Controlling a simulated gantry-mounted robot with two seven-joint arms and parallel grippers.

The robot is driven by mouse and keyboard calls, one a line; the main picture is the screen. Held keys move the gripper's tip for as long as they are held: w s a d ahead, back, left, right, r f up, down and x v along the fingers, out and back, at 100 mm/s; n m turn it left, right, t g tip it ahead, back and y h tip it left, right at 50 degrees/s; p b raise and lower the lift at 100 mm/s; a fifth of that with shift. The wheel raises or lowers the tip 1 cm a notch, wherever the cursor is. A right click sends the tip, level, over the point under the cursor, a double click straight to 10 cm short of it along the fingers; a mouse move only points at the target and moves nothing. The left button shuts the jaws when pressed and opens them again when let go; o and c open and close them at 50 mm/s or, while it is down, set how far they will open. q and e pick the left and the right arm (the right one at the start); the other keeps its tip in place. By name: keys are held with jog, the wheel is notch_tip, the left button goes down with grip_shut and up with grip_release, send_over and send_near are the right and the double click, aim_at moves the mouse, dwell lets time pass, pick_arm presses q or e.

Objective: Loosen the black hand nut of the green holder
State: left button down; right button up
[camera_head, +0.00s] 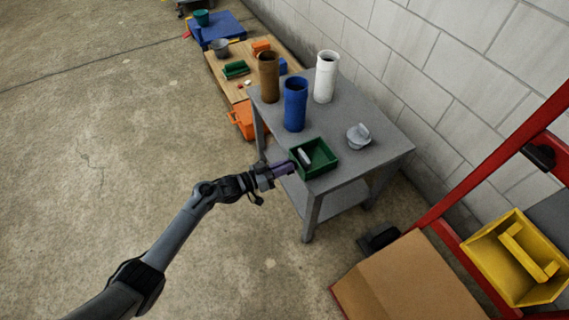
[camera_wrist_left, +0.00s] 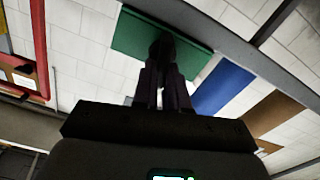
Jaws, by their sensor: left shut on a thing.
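The green holder (camera_head: 325,166) is an open box at the front edge of the grey table, with a pale grey piece (camera_head: 305,157) inside it. Its green wall also shows in the left wrist view (camera_wrist_left: 132,40). My left gripper (camera_head: 285,168) reaches the holder's left side from the front. In the left wrist view its fingers (camera_wrist_left: 163,70) are shut on a small dark thing against the green wall, the black hand nut (camera_wrist_left: 162,45). The fingers hide most of the nut, so its thread and any gap to the wall cannot be told. My right gripper is in neither view.
On the grey table (camera_head: 360,175) stand a blue pipe (camera_head: 295,105), a brown pipe (camera_head: 269,78), a white pipe (camera_head: 326,78) and a grey fitting (camera_head: 358,136). A cardboard box (camera_head: 415,280) and a yellow container (camera_head: 515,260) are at the right. The floor at left is clear.

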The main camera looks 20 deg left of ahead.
pick_arm(q)
jog(key=shift+w+a+f+n+p, duration=0.2)
jog(key=shift+n+p, duration=0.4)
jog(key=shift+n, duration=1.85)
jog(key=shift+w+a+f+n+p, duration=0.1)
jog(key=shift+f+n+p, duration=0.3)
jog(key=shift+n, duration=2.1)
jog(key=shift+w+a+f+n+p, duration=0.1)
jog(key=shift+n+p, duration=0.65)
jog(key=shift+n, duration=1.7)
jog(key=c, duration=1.2)
grip_release()
jog(key=shift+o, duration=0.2)
jog(key=shift+s, duration=0.15)
